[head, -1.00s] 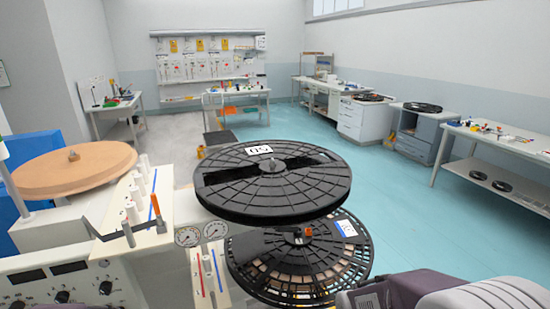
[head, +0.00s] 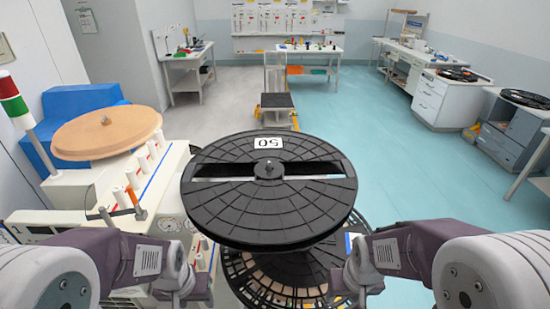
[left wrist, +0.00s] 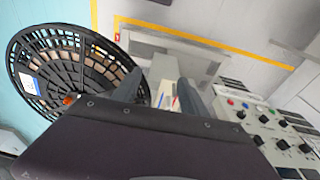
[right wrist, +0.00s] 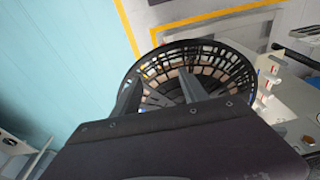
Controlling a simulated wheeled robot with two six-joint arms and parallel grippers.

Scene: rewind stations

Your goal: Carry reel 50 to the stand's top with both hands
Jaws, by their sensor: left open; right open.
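Reel 50 (head: 262,215) is a wide black reel, lying flat in the middle of the head view with its white "50" label on the far side. A small hub knob shows at its centre. My left gripper (head: 198,290) is open and empty at its near left, below rim level. My right gripper (head: 348,285) is open and empty at its near right. Both look apart from the reel. The wrist views show open fingers, left (left wrist: 157,85) and right (right wrist: 160,82), without reel 50 between them. I cannot tell which thing is the stand.
A lower black slotted reel (head: 240,275) lies beneath reel 50; it also shows in the left wrist view (left wrist: 50,75) and right wrist view (right wrist: 235,65). A machine with a tan disc (head: 105,135) and white spools stands left. Cabinets (head: 445,100) stand right. Teal floor (head: 390,150) is clear.

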